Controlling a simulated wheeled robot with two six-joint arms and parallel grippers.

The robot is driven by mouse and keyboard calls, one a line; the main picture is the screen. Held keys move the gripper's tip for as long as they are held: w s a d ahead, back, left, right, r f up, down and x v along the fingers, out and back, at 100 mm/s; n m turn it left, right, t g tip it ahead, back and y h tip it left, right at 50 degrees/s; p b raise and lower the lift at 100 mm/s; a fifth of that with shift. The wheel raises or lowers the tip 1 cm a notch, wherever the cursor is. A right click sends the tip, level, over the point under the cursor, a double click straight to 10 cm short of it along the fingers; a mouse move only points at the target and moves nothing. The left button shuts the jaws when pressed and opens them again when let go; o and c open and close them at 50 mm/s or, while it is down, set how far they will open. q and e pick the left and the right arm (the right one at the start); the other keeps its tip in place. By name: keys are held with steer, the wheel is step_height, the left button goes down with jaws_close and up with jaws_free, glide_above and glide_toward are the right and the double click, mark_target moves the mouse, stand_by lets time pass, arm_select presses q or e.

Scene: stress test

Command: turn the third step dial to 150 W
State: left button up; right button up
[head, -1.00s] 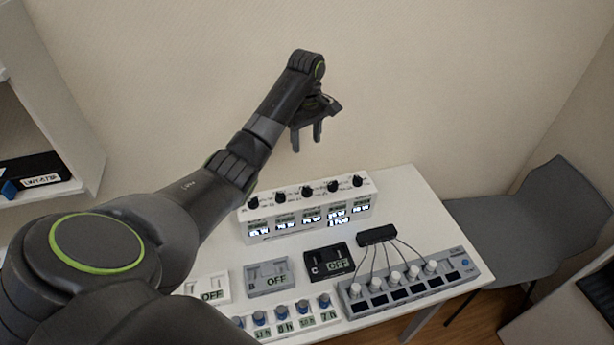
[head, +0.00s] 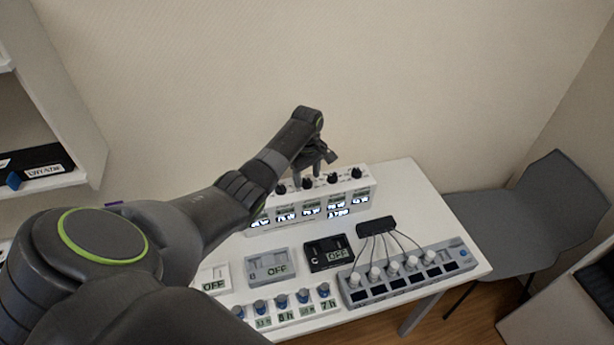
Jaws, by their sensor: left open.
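The step dials are small black knobs in a row along the top of a white box (head: 366,199) at the back of the table. The third step dial (head: 307,184) is the middle knob. Lit displays sit on the box front below the knobs; their values are too blurred to read surely. My left gripper (head: 308,172) is open and points down just above or at the third dial; I cannot tell whether it touches. My left arm hides the box's left end and the first dial. My right gripper is not in view.
A grey chair (head: 530,205) stands right of the table.

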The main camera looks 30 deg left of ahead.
arm_select(q)
steer(key=shift+f, duration=0.5)
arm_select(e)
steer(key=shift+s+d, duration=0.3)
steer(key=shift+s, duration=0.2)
arm_select(q)
steer(key=c, duration=1)
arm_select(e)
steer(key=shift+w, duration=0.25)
